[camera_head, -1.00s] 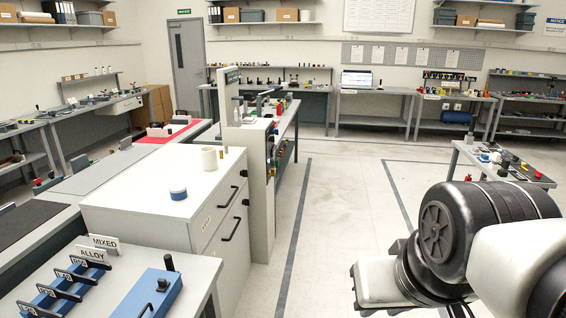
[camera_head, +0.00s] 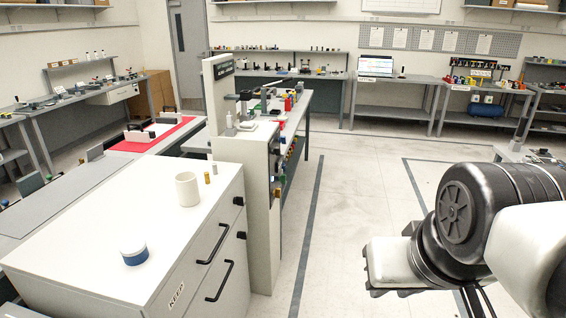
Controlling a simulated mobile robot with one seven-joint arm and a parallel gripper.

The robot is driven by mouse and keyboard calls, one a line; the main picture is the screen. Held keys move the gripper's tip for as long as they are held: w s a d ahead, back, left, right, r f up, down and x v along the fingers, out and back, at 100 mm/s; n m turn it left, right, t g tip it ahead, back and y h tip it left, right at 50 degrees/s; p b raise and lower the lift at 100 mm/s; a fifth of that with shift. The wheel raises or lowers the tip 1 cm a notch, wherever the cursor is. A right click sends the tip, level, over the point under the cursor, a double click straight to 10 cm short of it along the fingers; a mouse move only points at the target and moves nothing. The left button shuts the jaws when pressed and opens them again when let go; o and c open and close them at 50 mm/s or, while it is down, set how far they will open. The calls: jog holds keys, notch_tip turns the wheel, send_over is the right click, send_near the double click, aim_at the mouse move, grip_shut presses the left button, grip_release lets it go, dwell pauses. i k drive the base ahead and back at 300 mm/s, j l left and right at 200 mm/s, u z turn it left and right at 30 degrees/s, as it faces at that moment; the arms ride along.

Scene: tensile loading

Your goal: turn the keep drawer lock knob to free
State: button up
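The white keep cabinet (camera_head: 75,213) stands at the lower left, with a KEEP label (camera_head: 177,296) on its front. Two black pull handles show on the front, an upper one (camera_head: 213,243) and a lower one (camera_head: 219,281). Two small black knobs sit near the right edge of the front, an upper one (camera_head: 238,201) and a lower one (camera_head: 241,235). Their turned position is too small to tell. My arm is at the lower right, well apart from the cabinet. My gripper's fingers do not show.
A white mug (camera_head: 187,189), a blue-and-white round container (camera_head: 134,253) and small brass and grey cylinders stand on the cabinet top. A tall white panel unit (camera_head: 262,215) stands just beyond the cabinet. The floor (camera_head: 345,205) to the right is clear.

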aim_at(239, 200)
jog(key=i+u, duration=0.15)
jog(key=i, duration=0.35)
jog(key=i+l+u, duration=0.15)
jog(key=i, duration=0.3)
jog(key=i+l+u, duration=0.2)
jog(key=i, duration=0.3)
jog(key=i+l+u, duration=0.5)
jog(key=i, duration=0.15)
jog(key=j, duration=0.1)
